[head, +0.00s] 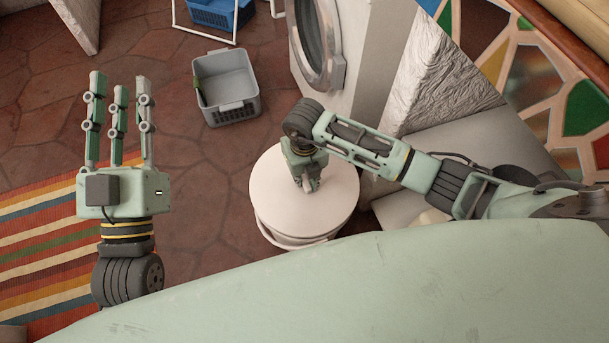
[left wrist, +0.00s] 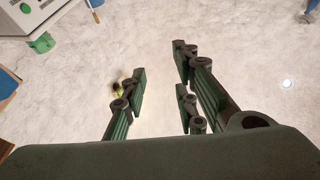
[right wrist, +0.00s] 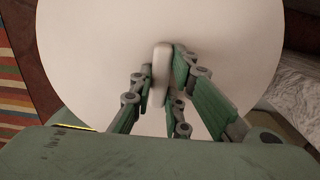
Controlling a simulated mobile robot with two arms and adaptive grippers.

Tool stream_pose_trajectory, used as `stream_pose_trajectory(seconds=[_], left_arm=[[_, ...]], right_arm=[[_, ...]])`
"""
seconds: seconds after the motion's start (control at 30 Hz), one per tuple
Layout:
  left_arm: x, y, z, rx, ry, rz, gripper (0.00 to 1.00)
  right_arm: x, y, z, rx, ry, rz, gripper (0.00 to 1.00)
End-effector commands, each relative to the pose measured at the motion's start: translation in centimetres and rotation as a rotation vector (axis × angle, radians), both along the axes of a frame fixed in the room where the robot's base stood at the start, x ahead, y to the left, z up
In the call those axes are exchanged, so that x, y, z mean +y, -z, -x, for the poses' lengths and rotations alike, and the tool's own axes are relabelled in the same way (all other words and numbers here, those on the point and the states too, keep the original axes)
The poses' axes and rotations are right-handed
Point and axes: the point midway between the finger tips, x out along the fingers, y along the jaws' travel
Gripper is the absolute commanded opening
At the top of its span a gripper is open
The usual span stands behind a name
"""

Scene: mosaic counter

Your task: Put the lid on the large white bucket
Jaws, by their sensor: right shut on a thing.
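The round white lid (head: 335,195) is at the middle of the head view, and its pale disc fills much of the right wrist view (right wrist: 95,60). My right gripper (head: 308,184) points down at it and is shut on its upright handle (right wrist: 161,68). The large white bucket (head: 296,243) is directly beneath the lid, mostly hidden; only a strip of it shows at the front edge. I cannot tell whether the lid is fully seated or slightly above the rim. My left gripper (head: 120,88) is open and empty, well left of the bucket, with its fingers spread.
A front-loading washing machine (head: 345,60) stands right behind the bucket. A grey basket (head: 226,88) sits on the tiled floor behind left, with a blue basket (head: 220,14) farther back. A striped rug (head: 40,240) lies at left. Floor between rug and bucket is clear.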

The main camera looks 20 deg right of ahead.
Motion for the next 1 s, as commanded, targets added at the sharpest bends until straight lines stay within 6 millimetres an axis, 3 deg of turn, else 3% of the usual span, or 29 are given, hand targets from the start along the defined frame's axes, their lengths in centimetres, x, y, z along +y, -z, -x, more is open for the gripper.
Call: stream_pose_trajectory(seconds=[1.0], left_arm=[[0.1,1.5,-0.5,0.074,-0.005,-0.019,0.27]], right_arm=[[0.0,0.0,0.0,-0.001,0.000,0.000,0.00]])
